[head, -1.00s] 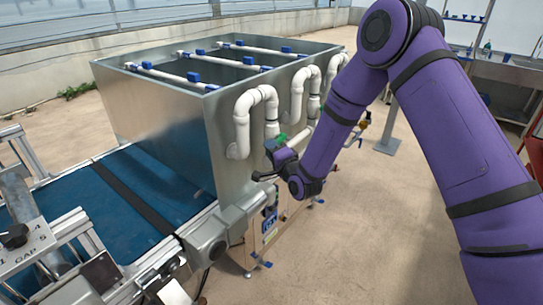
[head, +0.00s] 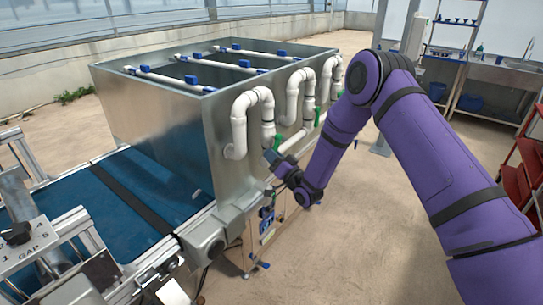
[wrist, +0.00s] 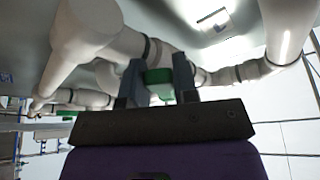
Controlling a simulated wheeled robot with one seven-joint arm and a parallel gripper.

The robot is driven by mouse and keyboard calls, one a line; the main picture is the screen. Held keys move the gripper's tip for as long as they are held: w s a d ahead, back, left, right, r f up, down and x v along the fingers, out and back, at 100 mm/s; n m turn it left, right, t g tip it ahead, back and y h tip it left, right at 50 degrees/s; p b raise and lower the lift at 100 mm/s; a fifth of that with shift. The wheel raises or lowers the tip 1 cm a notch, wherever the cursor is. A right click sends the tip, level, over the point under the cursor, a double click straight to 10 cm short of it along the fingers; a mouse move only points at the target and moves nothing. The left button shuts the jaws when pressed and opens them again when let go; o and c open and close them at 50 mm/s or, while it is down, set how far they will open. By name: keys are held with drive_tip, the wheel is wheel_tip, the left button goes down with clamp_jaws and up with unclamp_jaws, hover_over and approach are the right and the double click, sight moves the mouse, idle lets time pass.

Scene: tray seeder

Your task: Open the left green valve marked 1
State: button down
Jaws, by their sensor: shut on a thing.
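The left green valve (head: 277,142) is on the nearest white pipe, on the right side of the metal tank. My gripper (head: 270,158) is at this valve, low beside the pipe. In the wrist view, the green handle (wrist: 158,82) sits between the two dark fingers of my gripper (wrist: 157,78), which are shut on it. The fingers hide part of the handle, and I cannot read its mark or tell its exact angle. A second green valve handle (head: 317,116) shows farther along the tank, apart from my gripper.
White bent pipes (head: 292,100) stand out from the tank wall (head: 222,130) close to my gripper. A blue conveyor belt (head: 150,190) runs into the tank at left. A red rack (head: 530,165) stands at far right. The floor right of the machine is clear.

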drive_tip(key=shift+w+d+f+n, duration=0.1)
drive_tip(key=shift+f+n, duration=0.05)
drive_tip(key=shift+n, duration=0.25)
drive_tip(key=c, duration=0.9)
unclamp_jaws()
